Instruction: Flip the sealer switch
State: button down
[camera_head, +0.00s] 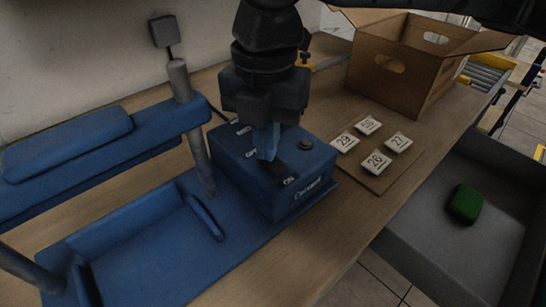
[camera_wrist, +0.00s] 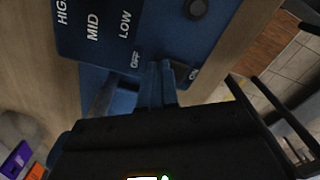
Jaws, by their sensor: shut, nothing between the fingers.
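The blue sealer (camera_head: 290,172) stands on the wooden table, with its control box in the middle of the head view. The switch (camera_head: 278,170) is a dark rocker on the box's top near the ON label; my fingers partly hide it. My gripper (camera_head: 267,157) points down with its fingertips shut together at the switch, and nothing shows between them. In the wrist view the gripper's fingers (camera_wrist: 156,88) reach the box between the OFF and ON labels.
A round black knob (camera_head: 306,144) sits on the box beside my gripper. A board (camera_head: 372,177) with several numbered tags, an open cardboard box (camera_head: 400,75) and a grey bin (camera_head: 440,235) holding a green block (camera_head: 465,204) are to the right. A sealer post (camera_head: 190,125) stands close left.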

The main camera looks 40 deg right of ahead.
jog(key=shift+r+p, duration=3.2)
jog(key=shift+r, duration=0.2)
